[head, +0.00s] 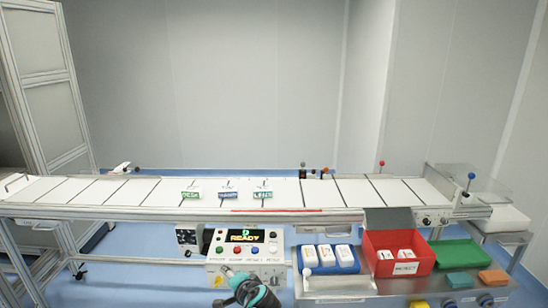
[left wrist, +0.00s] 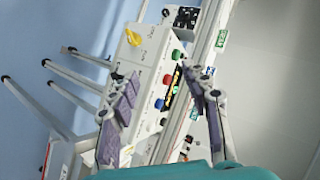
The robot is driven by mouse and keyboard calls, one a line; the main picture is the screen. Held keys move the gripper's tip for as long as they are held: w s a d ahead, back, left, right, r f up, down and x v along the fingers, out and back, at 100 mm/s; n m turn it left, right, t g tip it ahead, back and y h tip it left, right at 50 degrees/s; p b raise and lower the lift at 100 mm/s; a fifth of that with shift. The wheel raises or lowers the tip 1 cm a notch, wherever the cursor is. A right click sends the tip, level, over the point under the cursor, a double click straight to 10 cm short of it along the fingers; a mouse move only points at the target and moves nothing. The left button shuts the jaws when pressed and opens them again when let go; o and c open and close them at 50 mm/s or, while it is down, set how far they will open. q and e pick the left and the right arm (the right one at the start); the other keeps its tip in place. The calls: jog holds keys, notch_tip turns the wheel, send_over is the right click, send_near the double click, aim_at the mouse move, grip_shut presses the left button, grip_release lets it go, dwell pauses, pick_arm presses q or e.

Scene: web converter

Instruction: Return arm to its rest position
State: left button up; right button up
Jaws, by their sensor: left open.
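My left gripper (head: 228,274) shows at the bottom centre of the head view, in front of the lower part of the white control box (head: 216,250). In the left wrist view its two purple-padded fingers (left wrist: 166,112) are spread wide with nothing held between them. The control box (left wrist: 150,55) lies beyond the fingers there, appearing tilted, with its coloured buttons and lit display. In the head view the display (head: 245,236) reads READY. My right gripper is in neither view.
A long white conveyor (head: 330,192) with several labelled pieces runs across behind the box. To the right are a blue tray (head: 312,268), an open red bin (head: 372,262), a green tray (head: 478,251) and coloured blocks. A clear cover stands at the conveyor's right end.

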pick_arm(q)
jog(key=s+a+r+n+g+h, duration=0.1)
jog(key=s+a+r+n, duration=0.15)
jog(key=s, duration=0.35)
jog(key=s+a+r+n+g+h, duration=0.1)
jog(key=s+a, duration=0.2)
jog(key=s, duration=0.4)
jog(key=s+d+f+n+g+h, duration=0.1)
jog(key=s+n+h, duration=0.3)
jog(key=s, duration=1.1)
jog(key=shift+s+n, duration=0.4)
jog(key=shift+n, duration=0.05)
jog(key=shift+f, duration=0.15)
